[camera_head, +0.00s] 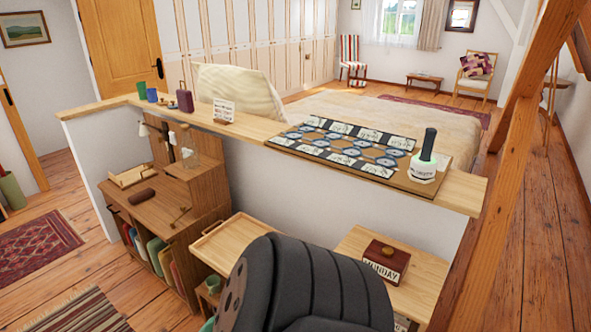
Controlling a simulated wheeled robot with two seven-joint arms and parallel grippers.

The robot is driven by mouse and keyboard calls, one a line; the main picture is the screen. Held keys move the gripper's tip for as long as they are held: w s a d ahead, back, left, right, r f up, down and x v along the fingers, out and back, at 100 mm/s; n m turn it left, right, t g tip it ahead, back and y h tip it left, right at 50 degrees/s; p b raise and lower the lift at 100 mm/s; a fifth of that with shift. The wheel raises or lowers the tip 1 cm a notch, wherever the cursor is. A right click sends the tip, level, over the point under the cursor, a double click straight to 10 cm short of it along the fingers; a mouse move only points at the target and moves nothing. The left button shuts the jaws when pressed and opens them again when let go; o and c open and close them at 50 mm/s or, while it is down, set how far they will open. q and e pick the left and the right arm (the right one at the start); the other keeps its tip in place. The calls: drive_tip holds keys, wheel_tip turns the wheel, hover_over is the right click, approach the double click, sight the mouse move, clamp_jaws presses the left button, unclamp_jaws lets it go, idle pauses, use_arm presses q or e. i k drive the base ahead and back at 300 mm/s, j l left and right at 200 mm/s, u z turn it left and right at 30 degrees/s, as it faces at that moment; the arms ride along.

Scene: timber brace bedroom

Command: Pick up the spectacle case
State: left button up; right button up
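A small dark brown, rounded, elongated case (142,197), which looks like the spectacle case, lies on the wooden desk (150,222) at the left, near the desk's front edge. A light wooden tray (128,177) is just behind it. A thin, small object (180,216), perhaps spectacles, lies to its right on the desk. Neither of my grippers shows in the head view, so I cannot see what they hold.
A dark grey padded shape (315,285), perhaps a chair back, fills the bottom middle. A low wall with a wooden ledge (245,130) runs behind the desk. A timber brace (520,150) stands at the right.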

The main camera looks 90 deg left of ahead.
sight(139, 197)
drive_tip(key=u, duration=3.85)
drive_tip(key=i+j+z, duration=0.15)
drive_tip(key=z, duration=0.35)
drive_tip(key=i+j+z, duration=0.3)
drive_tip(key=z, duration=0.2)
drive_tip(key=i+j+z, duration=0.1)
drive_tip(key=j, duration=0.25)
drive_tip(key=i+j, duration=0.25)
drive_tip(key=j, duration=0.15)
drive_tip(key=i+j+z, duration=0.15)
drive_tip(key=j, duration=0.2)
drive_tip(key=i+j+z, duration=0.1)
drive_tip(key=j, duration=0.3)
drive_tip(key=i+j+z, duration=0.1)
drive_tip(key=j, duration=0.3)
drive_tip(key=i+j, duration=0.25)
drive_tip(key=j, duration=0.15)
drive_tip(key=z, duration=0.05)
